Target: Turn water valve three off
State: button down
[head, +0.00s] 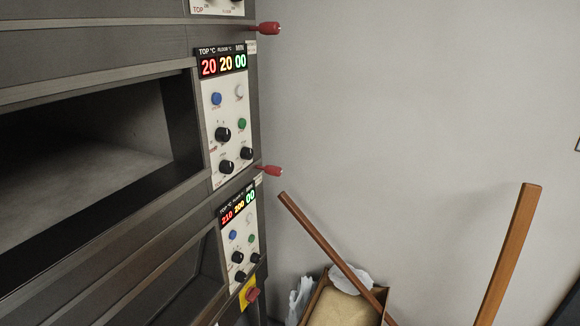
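No valve labelled as water valve three can be made out. Two red-tipped handles stick out from the oven's right edge, an upper one (269,28) and a lower one (271,171). A red knob (252,294) sits on a yellow plate (243,290) low on the oven. I cannot tell whether any of these is a water valve. My gripper is not in view.
A dark deck oven (95,75) fills the left, with a lit upper control panel (228,115) and a lower one (238,235). A box (318,292) stands low beside it. Wooden poles (335,247) (508,255) slant up at the right before a bare wall (420,90).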

aim_at(273, 170)
jog(key=z, duration=0.05)
jog(key=i, duration=0.25)
jog(key=z, duration=0.45)
jog(key=k, duration=1.3)
jog(key=z, duration=0.55)
jog(key=i, duration=0.7)
jog(key=u, duration=0.5)
jog(key=i, duration=1.3)
jog(key=u, duration=0.65)
jog(key=i, duration=0.3)
jog(key=u, duration=0.25)
